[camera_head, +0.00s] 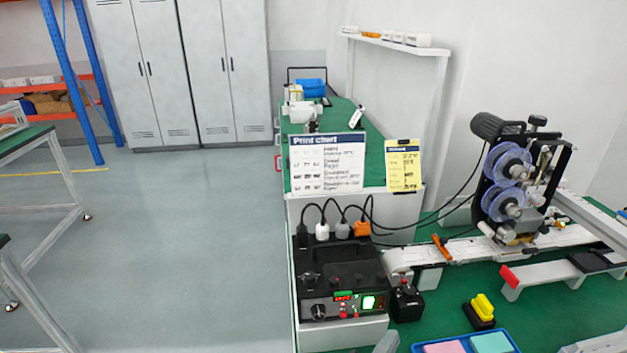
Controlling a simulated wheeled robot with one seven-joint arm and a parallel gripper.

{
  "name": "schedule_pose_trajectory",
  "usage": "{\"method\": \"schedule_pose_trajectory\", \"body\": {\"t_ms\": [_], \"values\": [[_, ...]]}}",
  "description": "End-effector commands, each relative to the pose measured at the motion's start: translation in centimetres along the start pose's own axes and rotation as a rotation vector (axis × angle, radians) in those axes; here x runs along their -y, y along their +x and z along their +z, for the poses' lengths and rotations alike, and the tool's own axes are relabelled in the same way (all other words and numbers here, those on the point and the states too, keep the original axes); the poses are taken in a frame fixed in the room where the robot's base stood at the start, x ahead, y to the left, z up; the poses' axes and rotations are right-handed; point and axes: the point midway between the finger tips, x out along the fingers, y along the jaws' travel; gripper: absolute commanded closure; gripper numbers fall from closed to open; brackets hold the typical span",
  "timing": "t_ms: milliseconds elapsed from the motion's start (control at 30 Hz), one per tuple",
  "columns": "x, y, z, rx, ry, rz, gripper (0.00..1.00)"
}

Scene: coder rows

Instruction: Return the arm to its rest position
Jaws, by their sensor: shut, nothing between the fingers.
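My gripper is not in view, so its fingers cannot be seen. A small grey rounded shape shows at the bottom edge, left of the blue tray, and a pale shape shows at the bottom right corner. I cannot tell whether either is part of my arm. No thing is seen being held.
A green-topped bench carries a black control box (342,283), a coder machine with blue reels (515,175), a yellow-handled stamp (480,311) and a blue tray (514,346). A print chart (327,164) stands behind. Open floor (190,240) lies left; grey cabinets (185,75) stand behind.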

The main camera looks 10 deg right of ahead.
Motion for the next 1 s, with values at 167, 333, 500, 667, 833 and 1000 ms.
{"method": "schedule_pose_trajectory", "body": {"t_ms": [167, 333, 500, 667, 833, 1000], "values": [[-1.8, -0.6, -3.9, -0.184, 0.155, 0.025, 1.0], [-1.2, -3.1, -7.1, -0.456, 0.375, -0.012, 1.0], [1.3, -6.8, -6.8, -0.69, 0.618, -0.112, 1.0], [3.3, -10.9, -3.7, -0.852, 0.874, -0.231, 1.0], [4.1, -14.8, 1.6, -0.944, 1.161, -0.349, 1.0], [4.0, -18.0, 7.9, -0.953, 1.429, -0.438, 1.0]]}}
